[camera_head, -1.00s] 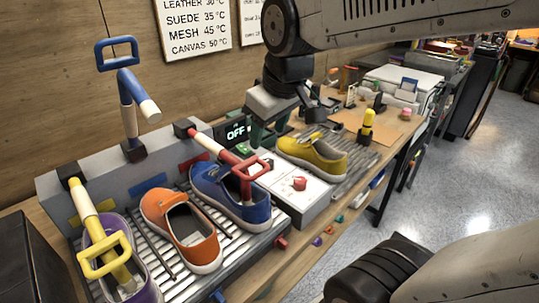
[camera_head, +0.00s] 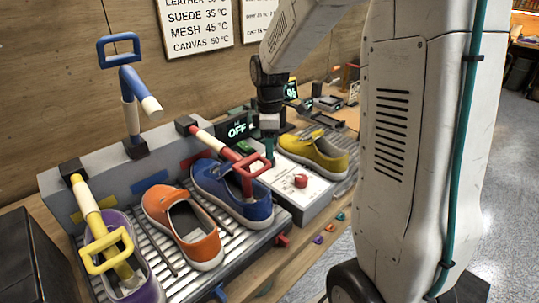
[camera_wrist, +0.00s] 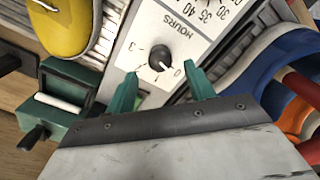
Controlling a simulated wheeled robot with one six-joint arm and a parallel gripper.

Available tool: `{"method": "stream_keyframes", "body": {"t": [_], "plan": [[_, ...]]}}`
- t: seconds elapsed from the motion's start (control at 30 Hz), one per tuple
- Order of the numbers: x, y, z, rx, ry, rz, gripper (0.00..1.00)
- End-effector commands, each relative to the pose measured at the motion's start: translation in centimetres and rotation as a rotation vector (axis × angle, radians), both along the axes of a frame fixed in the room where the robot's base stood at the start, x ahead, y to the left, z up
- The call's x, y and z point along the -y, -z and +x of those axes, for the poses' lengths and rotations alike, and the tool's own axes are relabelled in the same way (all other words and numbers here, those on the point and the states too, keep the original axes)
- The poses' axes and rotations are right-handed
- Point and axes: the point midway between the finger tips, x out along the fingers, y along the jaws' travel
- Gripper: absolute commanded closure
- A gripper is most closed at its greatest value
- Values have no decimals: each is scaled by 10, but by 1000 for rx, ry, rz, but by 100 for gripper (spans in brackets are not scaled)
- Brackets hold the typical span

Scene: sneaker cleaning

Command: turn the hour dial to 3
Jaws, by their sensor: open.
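The hour dial is a black round knob (camera_wrist: 160,58) on a white panel marked HOURS, with a 3 on its left and a 0 on its lower right in the wrist view. A small white mark on its lower side seems to face near the 0. My gripper (camera_wrist: 163,85) is open, its green fingers apart on either side of the panel just short of the knob in the picture. They do not appear to touch it. In the head view my gripper (camera_head: 269,150) points down over the far end of the white control panel (camera_head: 315,190), hiding the dial.
A red knob (camera_head: 300,181) sits on the same panel. A yellow shoe (camera_head: 315,153) and a blue shoe (camera_head: 232,192) flank the panel. A red-handled arm (camera_head: 250,165) stands close to my gripper. A green clamp-like device (camera_wrist: 62,100) lies left in the wrist view.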

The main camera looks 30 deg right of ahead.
Motion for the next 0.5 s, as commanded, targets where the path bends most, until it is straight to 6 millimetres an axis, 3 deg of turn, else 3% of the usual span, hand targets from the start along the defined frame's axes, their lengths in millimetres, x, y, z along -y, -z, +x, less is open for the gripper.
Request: {"method": "stream_keyframes", "body": {"t": [0.2, 0.5], "plan": [[0, 31, 0, -1, 1, 1, 46], [0, 40, 0, 1, 1, -1, 46]]}}
